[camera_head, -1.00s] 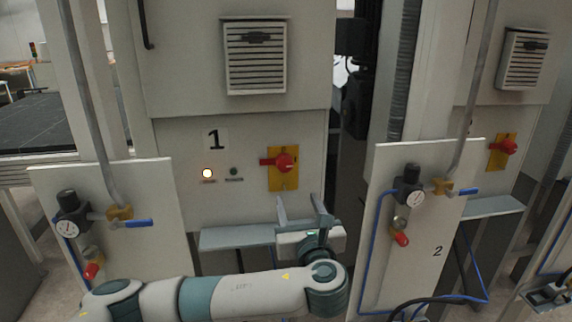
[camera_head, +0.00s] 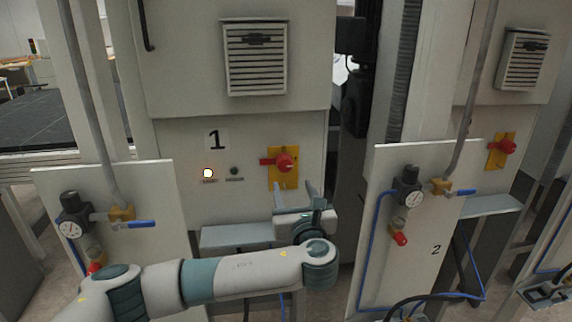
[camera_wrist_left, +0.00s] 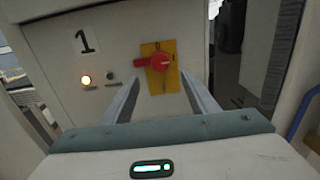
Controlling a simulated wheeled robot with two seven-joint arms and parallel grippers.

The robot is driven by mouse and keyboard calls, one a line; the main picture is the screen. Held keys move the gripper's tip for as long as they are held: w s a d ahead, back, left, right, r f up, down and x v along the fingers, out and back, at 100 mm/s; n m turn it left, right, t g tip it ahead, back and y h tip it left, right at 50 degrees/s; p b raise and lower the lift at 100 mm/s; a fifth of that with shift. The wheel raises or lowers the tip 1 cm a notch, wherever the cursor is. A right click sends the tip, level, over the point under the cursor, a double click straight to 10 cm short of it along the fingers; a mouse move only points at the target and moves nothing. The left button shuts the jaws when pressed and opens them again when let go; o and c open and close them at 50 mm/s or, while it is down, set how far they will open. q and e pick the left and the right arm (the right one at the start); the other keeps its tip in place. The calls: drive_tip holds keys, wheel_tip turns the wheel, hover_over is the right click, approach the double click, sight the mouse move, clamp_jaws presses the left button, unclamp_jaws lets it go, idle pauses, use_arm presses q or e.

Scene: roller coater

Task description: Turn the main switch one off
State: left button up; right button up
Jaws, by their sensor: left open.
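The main switch one (camera_head: 285,162) is a red rotary knob on a yellow plate, on the grey cabinet panel marked 1. Its handle points left, level. It also shows in the left wrist view (camera_wrist_left: 158,62), ahead of the fingers. My left gripper (camera_head: 294,189) is open and empty, just below the yellow plate and apart from the knob. In the left wrist view its two fingers (camera_wrist_left: 160,90) stand apart, with the switch between and beyond their tips. My right gripper is not in view.
A lit lamp (camera_head: 208,173) and a dark one (camera_head: 234,171) sit left of the switch. A grey ledge (camera_head: 235,236) juts out below. Panels with gauges and blue valves stand at left (camera_head: 120,250) and right (camera_head: 400,260). A second red switch (camera_head: 507,147) is at far right.

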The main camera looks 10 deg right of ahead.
sight(286, 166)
use_arm(q)
drive_tip(key=w+p, duration=0.3)
drive_tip(key=w, duration=0.9)
drive_tip(key=c, duration=1)
